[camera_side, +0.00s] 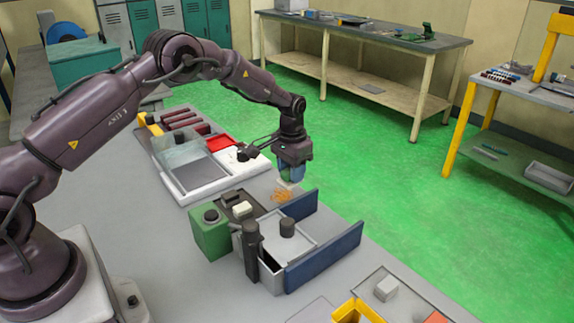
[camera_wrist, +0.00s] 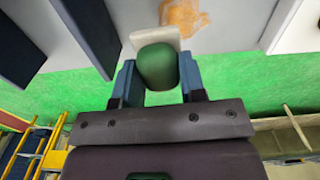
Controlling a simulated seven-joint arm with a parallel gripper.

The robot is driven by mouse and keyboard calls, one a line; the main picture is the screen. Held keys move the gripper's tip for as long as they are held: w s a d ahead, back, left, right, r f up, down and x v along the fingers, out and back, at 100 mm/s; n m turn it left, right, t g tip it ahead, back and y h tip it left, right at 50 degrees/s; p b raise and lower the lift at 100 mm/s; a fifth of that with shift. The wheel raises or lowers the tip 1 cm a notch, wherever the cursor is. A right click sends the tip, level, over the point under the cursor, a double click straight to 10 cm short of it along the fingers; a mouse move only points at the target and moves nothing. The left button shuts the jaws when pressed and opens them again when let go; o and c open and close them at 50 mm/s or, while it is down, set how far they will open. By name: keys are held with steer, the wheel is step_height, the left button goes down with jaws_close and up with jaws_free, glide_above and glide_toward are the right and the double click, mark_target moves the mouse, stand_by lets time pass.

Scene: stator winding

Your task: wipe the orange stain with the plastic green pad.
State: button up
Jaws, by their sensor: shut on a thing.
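The orange stain (camera_side: 281,195) is a scribbled patch on the grey table top. In the wrist view the orange stain (camera_wrist: 183,15) lies at the top, just beyond the pad. My gripper (camera_side: 291,173) points down next to the stain, slightly to its upper right in the side view. Its blue fingers are shut on the green pad (camera_wrist: 157,68), which has a rounded green grip and a pale flat base (camera_wrist: 152,39). In the side view the fingers mostly hide the pad. Whether the base touches the table I cannot tell.
A grey box with blue walls (camera_side: 325,255) stands close in front of the stain. A dark plate with small blocks (camera_side: 232,200) and a green box (camera_side: 209,232) are to its left. A white tray (camera_side: 205,172) lies behind left. The table's edge is close on the right.

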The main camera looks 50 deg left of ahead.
mark_target(272, 189)
steer(key=shift+f, duration=2.7)
steer(key=shift+a+f, duration=0.6)
steer(key=shift+f, duration=0.05)
steer(key=shift+c, duration=0.4)
steer(key=shift+a, duration=3.05)
steer(key=shift+d, duration=3.55)
steer(key=shift+s+d, duration=0.15)
steer(key=shift+d, duration=0.05)
steer(key=shift+s+a, duration=0.2)
steer(key=shift+s, duration=0.15)
steer(key=shift+w+a, duration=0.1)
steer(key=shift+a, duration=3.45)
steer(key=shift+d, duration=3.55)
steer(key=shift+d+r, duration=0.15)
steer(key=shift+d, duration=0.05)
steer(key=shift+a+r, duration=0.1)
steer(key=shift+r, duration=3.95)
